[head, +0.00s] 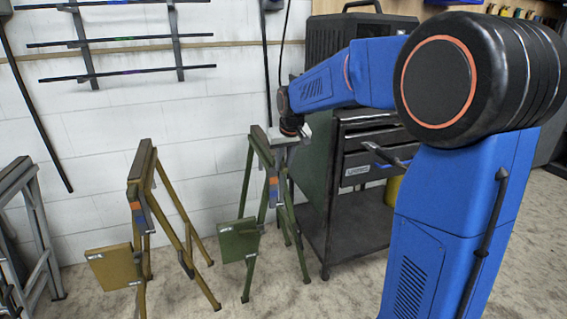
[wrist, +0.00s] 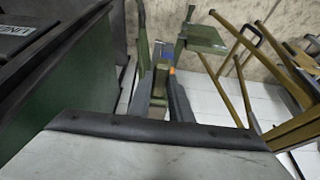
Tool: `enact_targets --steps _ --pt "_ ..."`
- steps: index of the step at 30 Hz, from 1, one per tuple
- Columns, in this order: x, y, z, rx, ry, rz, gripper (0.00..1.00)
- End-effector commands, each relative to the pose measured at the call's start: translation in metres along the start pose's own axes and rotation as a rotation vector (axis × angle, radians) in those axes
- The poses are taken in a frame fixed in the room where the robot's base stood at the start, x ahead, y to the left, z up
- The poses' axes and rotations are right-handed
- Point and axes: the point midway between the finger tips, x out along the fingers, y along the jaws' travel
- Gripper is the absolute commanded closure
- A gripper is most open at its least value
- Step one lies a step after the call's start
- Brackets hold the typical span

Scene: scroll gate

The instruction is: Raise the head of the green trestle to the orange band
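A yellow trestle (head: 144,176) stands left of the green one; a grey trestle (head: 36,210) is at the left edge. A dark tool cabinet (head: 352,180) stands close on the right. The white wall is behind. Bare floor lies in front.

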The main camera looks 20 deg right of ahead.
Motion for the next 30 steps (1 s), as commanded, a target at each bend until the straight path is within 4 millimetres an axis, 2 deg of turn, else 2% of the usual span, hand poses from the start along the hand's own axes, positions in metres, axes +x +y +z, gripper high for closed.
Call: enact_targets --steps 4,7,15,18,22,30 --pt "-0.002 0.0 -0.001 0.0 0.001 0.0 1.0" --pt "-0.014 0.0 -0.006 0.0 0.003 0.0 1.0" --pt "-0.079 0.0 -0.034 0.0 0.009 0.0 1.0" --pt "-0.095 0.0 -0.041 0.0 0.009 0.0 1.0" --pt "-0.104 0.0 -0.044 0.0 0.008 0.0 1.0" --pt "-0.105 0.0 -0.044 0.0 0.008 0.0 1.0"
